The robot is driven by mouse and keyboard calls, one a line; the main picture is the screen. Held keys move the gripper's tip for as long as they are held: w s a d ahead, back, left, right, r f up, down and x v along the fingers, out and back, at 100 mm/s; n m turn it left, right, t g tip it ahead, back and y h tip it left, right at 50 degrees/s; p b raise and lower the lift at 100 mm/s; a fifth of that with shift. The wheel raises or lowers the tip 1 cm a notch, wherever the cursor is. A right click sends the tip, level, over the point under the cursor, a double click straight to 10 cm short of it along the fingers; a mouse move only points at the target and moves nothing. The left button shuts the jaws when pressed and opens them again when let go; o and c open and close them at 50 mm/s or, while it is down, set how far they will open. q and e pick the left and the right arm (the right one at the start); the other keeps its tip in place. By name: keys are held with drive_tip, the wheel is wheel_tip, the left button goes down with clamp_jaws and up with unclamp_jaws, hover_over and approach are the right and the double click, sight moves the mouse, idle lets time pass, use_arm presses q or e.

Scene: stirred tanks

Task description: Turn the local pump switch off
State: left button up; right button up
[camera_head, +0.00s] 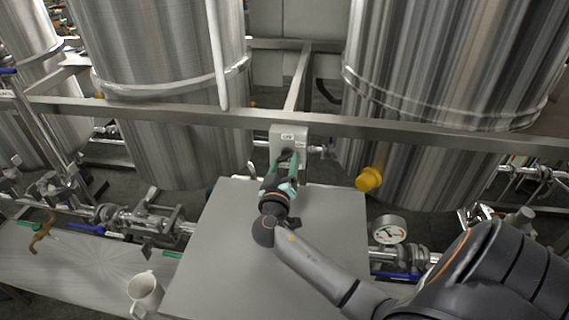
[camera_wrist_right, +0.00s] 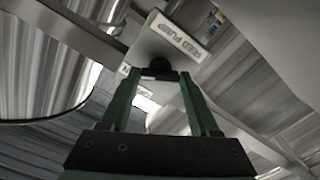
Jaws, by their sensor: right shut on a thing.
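The local pump switch is a pale grey box (camera_head: 289,132) on the metal frame between the two big tanks, with small white labels on its face. In the right wrist view the box (camera_wrist_right: 150,48) carries a label reading FEED PUMP, and a dark knob (camera_wrist_right: 158,68) sticks out below it. My right gripper (camera_head: 289,156) reaches the front of the box. In the right wrist view its two green fingers (camera_wrist_right: 160,78) are closed on the knob from both sides. The fingers partly hide the knob and the lower label. My left gripper is not in view.
A grey flat-topped cabinet (camera_head: 225,255) lies below my right arm. A white mug (camera_head: 145,291) stands at the lower left. A yellow knob (camera_head: 369,179) and a round gauge (camera_head: 389,229) are to the right. A horizontal metal beam (camera_head: 420,131) crosses the tanks.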

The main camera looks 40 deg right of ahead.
drive_tip(key=c, duration=0.6)
drive_tip(key=shift+o, duration=0.2)
drive_tip(key=shift+n, duration=0.3)
drive_tip(key=n, duration=0.4)
drive_tip(key=n+p, duration=0.1)
drive_tip(key=n, duration=0.3)
drive_tip(key=shift+n+p, duration=0.75)
drive_tip(key=shift+n, duration=0.85)
drive_tip(key=o, duration=1.4)
drive_tip(key=shift+c, duration=0.2)
